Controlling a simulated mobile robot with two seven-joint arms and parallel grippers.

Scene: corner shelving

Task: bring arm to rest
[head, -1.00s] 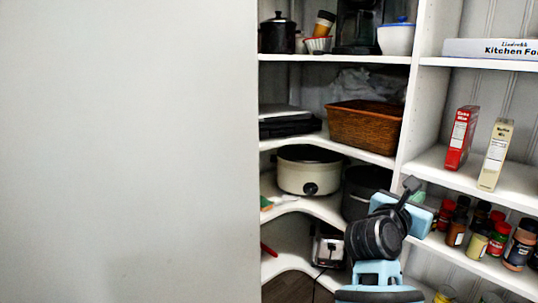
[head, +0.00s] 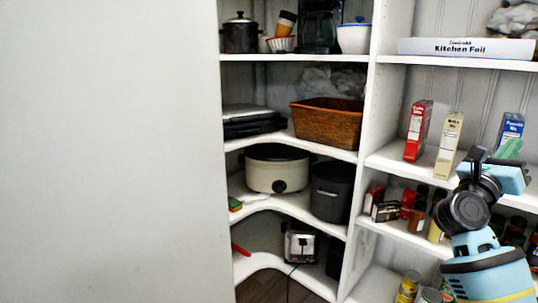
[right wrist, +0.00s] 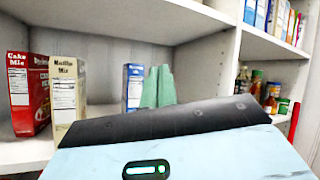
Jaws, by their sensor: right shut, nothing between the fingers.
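My right arm reaches up from the lower right in the head view. My right gripper (head: 508,149) has green fingers that are shut and empty. It is in front of the right-hand shelves, near the blue mix box (head: 510,130). In the right wrist view, the closed green fingers of my right gripper (right wrist: 158,87) point toward the shelf with the boxes, just right of the blue box (right wrist: 133,87). I cannot tell how far apart they are. My left gripper is not in view.
A red cake mix box (head: 417,131) and a cream mix box (head: 448,145) stand on the middle right shelf. Spice jars sit below. A foil box (head: 466,48) lies above. Corner shelves hold a slow cooker (head: 277,169) and basket (head: 327,124). A blank pale wall (head: 110,150) fills the left.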

